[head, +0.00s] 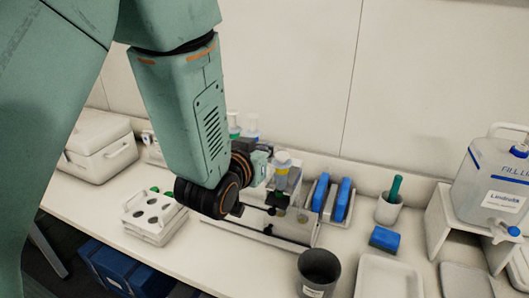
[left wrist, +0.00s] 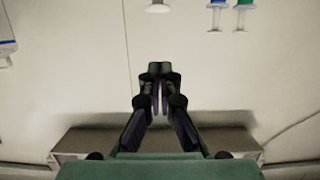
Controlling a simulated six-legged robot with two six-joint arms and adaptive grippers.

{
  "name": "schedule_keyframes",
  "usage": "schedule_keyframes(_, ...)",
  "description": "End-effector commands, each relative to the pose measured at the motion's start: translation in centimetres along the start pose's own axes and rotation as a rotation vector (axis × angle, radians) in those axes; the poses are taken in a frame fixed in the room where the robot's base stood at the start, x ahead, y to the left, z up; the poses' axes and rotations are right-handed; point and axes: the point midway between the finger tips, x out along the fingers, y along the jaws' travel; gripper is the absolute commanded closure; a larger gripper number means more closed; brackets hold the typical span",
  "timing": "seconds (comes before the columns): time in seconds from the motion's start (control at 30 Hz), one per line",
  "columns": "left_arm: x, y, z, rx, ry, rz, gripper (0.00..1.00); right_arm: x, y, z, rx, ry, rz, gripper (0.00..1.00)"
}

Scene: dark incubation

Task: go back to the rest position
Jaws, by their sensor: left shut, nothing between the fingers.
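My left arm comes in from the upper left in the head view and reaches down over the bench. My left gripper (head: 277,201) is seen in front of a metal-fronted box or rack in the middle of the bench, partly hidden by its own wrist. In the left wrist view the left gripper (left wrist: 158,72) has its fingertips together with nothing between them, against a pale wall. My right gripper is in neither view.
A white rack (head: 151,230) with round holes stands left of my wrist, a white cool box (head: 98,146) farther left. Right are blue items in a holder (head: 343,200), a dark cup (head: 319,270), a blue block (head: 384,239), a white tray (head: 390,278) and a water container (head: 492,185).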

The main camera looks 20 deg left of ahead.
Motion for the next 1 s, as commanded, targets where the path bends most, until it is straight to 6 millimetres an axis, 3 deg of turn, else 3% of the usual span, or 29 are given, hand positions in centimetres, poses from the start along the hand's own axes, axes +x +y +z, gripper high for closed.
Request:
schedule_keyframes(0.47,-0.3,0.0,0.0,0.0,0.0,0.0,1.0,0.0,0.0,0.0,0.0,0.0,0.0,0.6)
schedule_keyframes(0.57,-0.4,-0.1,1.0,-0.001,-0.023,-0.002,1.0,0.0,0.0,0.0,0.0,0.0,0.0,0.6)
schedule_keyframes(0.67,-0.7,-0.4,4.6,-0.006,-0.109,-0.008,1.0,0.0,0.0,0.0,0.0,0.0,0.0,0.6)
schedule_keyframes(0.77,-1.8,-0.9,10.6,-0.015,-0.256,-0.019,1.0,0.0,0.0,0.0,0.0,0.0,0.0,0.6)
schedule_keyframes(0.87,-3.9,-1.3,16.9,-0.021,-0.418,-0.028,1.0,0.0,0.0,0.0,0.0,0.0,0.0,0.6)
schedule_keyframes(1.0,-8.1,-1.7,25.1,-0.032,-0.644,-0.037,1.0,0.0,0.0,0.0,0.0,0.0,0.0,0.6)
